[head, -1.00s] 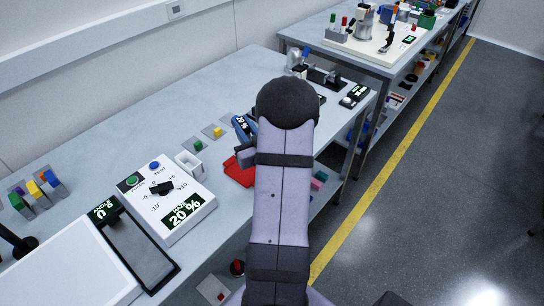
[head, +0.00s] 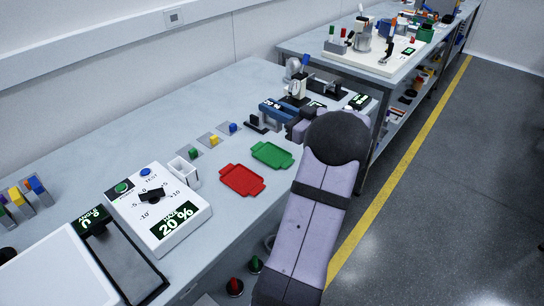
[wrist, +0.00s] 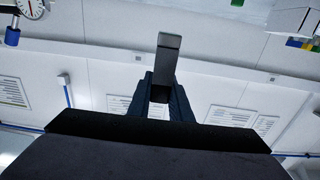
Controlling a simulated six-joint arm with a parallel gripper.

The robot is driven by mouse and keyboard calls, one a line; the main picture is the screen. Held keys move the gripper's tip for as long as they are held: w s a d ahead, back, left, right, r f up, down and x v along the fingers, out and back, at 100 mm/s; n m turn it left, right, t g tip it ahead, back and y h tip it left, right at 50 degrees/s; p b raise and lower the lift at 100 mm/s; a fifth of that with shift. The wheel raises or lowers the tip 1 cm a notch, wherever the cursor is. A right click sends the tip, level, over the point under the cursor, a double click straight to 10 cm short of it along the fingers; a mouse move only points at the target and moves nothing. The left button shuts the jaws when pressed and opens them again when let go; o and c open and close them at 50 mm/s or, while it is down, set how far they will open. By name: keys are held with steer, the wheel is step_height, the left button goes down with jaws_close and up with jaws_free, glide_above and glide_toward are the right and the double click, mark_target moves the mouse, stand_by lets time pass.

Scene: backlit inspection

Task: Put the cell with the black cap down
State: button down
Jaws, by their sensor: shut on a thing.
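My gripper (wrist: 160,92) is shut on a slim grey upright block (wrist: 167,62) in the wrist view. I take this to be the cell; its top end is lighter grey, and I cannot make out a black cap on it. In the head view my arm hides the gripper's fingers and the held piece. The arm reaches over the right part of the bench, beside a blue device with a display (head: 276,110).
A red tray (head: 241,180) and a green tray (head: 271,155) lie empty on the bench.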

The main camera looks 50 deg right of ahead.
steer(key=shift+a+f, duration=0.15)
steer(key=shift+f, duration=0.1)
steer(key=p, duration=0.1)
glide_above(272, 156)
steer(key=shift+w+f, duration=0.1)
steer(key=shift+f, duration=4.95)
steer(key=shift+f, duration=0.15)
steer(key=c, duration=1.6)
jaws_free()
steer(key=s+b, duration=0.2)
steer(key=s, duration=1)
